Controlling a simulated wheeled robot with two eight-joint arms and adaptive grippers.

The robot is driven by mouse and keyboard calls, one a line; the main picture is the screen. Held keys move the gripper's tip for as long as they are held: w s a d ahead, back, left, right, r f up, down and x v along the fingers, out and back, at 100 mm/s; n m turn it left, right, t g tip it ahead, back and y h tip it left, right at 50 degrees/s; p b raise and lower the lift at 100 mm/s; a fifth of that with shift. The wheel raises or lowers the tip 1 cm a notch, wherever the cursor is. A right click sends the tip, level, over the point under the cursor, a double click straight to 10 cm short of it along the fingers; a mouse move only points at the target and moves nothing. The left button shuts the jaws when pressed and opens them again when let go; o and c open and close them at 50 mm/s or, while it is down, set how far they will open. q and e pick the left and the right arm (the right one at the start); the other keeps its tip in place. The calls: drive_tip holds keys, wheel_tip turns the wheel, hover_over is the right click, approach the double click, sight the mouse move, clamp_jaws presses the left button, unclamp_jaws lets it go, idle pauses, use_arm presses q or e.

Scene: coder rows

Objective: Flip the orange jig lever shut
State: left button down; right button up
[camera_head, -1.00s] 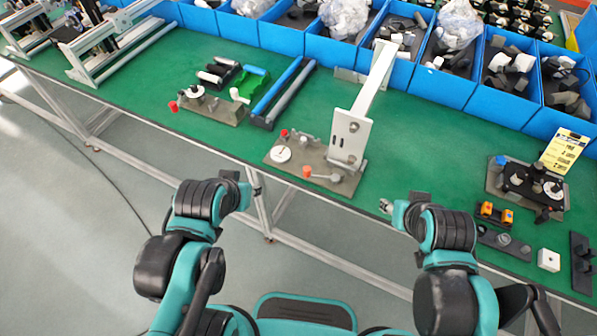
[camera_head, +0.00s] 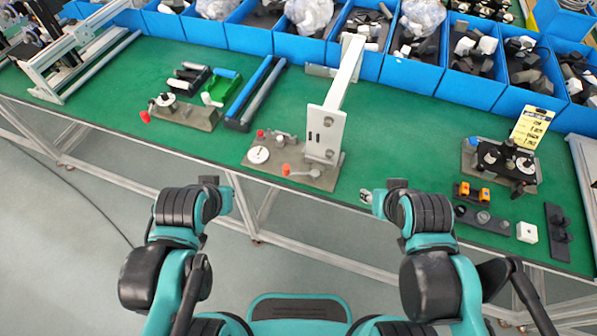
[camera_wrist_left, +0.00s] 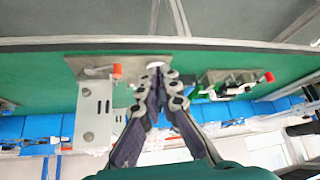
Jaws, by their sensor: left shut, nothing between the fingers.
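The jig is a grey plate (camera_head: 320,180) near the front edge of the green table, with a tall white bracket (camera_head: 326,135) on it. A lever with an orange tip (camera_head: 286,169) lies low along the plate's front. In the left wrist view the orange tip (camera_wrist_left: 117,71) shows beside the bracket (camera_wrist_left: 92,110). My left gripper (camera_wrist_left: 156,70) is shut and empty, seen in front of the plate's white disc, to the right of the orange tip. Any gap to the jig is unclear. My right gripper (camera_head: 366,196) is near the table edge, right of the jig; its fingers cannot be made out.
A second jig (camera_head: 180,112) with a red knob stands to the left, beside blue and grey rollers (camera_head: 257,95). Blue bins (camera_head: 415,75) line the back. A black fixture (camera_head: 505,160) stands at right. Green table between jig and fixture is clear.

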use_arm(q)
drive_tip(key=w+d+f+n+y, duration=0.1)
drive_tip(key=d+f+n+y, duration=0.1)
drive_tip(key=d, duration=0.8)
drive_tip(key=w+d+f+n+t+y, duration=0.1)
drive_tip(key=d+f+n+y, duration=0.1)
drive_tip(key=d, duration=0.7)
drive_tip(key=shift+d+f+n+t, duration=0.35)
drive_tip(key=shift+f+n, duration=0.25)
drive_tip(key=shift+f, duration=0.2)
drive_tip(key=b, duration=0.4)
approach(288, 174)
drive_tip(key=shift+x, duration=3.05)
